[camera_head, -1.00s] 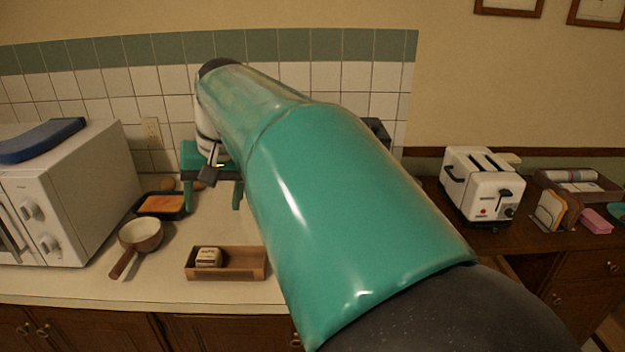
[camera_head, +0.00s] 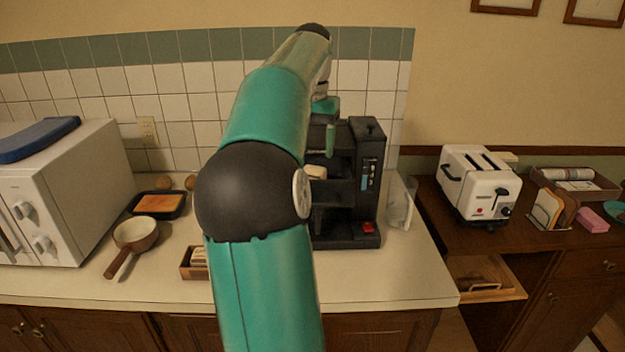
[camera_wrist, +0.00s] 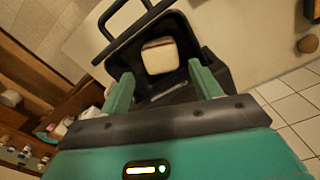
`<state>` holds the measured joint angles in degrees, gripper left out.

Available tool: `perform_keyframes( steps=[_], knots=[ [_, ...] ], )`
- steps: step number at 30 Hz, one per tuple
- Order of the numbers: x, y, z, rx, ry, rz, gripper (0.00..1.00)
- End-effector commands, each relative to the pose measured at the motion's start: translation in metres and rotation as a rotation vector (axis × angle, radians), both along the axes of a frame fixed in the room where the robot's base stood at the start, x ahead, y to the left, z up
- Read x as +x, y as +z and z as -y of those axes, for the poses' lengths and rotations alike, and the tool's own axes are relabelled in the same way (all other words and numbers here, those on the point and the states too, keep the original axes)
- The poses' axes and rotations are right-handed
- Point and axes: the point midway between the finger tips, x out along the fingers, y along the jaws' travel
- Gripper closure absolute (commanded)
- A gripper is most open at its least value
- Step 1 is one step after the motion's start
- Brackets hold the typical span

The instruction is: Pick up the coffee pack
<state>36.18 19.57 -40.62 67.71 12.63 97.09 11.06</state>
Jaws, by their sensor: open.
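A cream-coloured pack with a brown edge (camera_wrist: 160,56), apparently the coffee pack, sits in the black coffee machine in the wrist view, just beyond my fingertips. A cream part of it seems to show in the head view (camera_head: 316,172), at the machine's open middle. My gripper (camera_wrist: 160,78) is open, its two teal fingers pointing toward the pack and apart from it. In the head view one teal finger (camera_head: 331,140) hangs in front of the upper part of the coffee machine (camera_head: 345,229). The other finger is hidden there.
My arm covers part of a wooden tray (camera_head: 187,264) holding a small white box (camera_head: 198,256). A pan (camera_head: 136,234), a black dish with orange contents (camera_head: 159,203) and a microwave (camera_head: 75,190) stand left. A toaster (camera_head: 480,184) stands right.

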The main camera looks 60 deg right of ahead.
Motion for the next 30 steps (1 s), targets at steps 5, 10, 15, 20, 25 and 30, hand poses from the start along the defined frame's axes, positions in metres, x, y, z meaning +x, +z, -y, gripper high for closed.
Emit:
perform_keyframes(
  steps=[5, 10, 15, 20, 25, 30],
  knots=[
    [0.002, -0.03, -0.001, 0.001, 0.004, 0.001, 0.36],
    [0.002, -0.041, -0.001, 0.0, 0.004, 0.001, 0.36],
    [0.001, -0.064, 0.0, 0.001, 0.006, 0.0, 0.36],
    [0.0, -0.085, 0.001, 0.0, 0.005, 0.001, 0.36],
    [0.0, -0.09, 0.001, -0.001, 0.005, 0.001, 0.36],
    [0.0, -0.09, 0.001, -0.001, 0.005, 0.001, 0.46]
  ],
)
